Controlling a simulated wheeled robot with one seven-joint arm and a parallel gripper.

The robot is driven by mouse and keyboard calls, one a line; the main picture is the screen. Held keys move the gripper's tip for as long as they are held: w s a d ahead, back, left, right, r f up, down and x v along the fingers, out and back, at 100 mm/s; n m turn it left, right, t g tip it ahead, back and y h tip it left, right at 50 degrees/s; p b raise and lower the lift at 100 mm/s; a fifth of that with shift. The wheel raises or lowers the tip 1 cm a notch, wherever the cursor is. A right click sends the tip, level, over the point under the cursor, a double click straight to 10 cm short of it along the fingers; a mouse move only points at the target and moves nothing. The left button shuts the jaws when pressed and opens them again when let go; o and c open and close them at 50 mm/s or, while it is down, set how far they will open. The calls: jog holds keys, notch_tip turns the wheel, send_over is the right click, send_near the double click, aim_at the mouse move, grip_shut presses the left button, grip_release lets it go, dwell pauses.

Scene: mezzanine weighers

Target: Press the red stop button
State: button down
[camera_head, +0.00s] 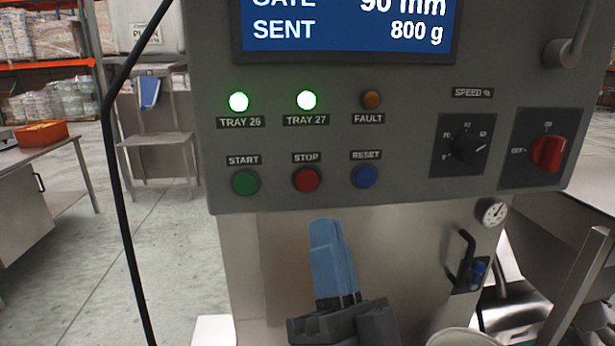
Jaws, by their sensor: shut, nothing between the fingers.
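The red stop button (306,179) sits in the lower row of the grey control panel (400,130), under a label reading STOP. The green start button (245,182) is to its left and the blue reset button (365,176) to its right. My gripper (326,226) has blue fingers closed together, pointing up, with nothing between them. Its tips appear below the panel's lower edge in the picture, a little right of the stop button and apart from it. The depth between fingertips and panel is hard to tell.
Two green lamps (307,100) are lit, marked TRAY 26 and TRAY 27; the fault lamp (371,99) looks dull orange. A black speed knob (468,147) and red rotary switch (548,153) are at right. A black cable (113,170) hangs left. A display (345,30) reads SENT 800 g.

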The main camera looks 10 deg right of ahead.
aim_at(307, 181)
jog(key=shift+w+r, duration=0.1)
dwell(0.3)
jog(key=shift+w+d+b, duration=0.1)
jog(key=shift+w+b, duration=1.55)
jog(key=shift+w, duration=2.7)
jog(key=shift+w, duration=0.45)
jog(key=shift+w, duration=0.4)
jog(key=shift+s, duration=0.85)
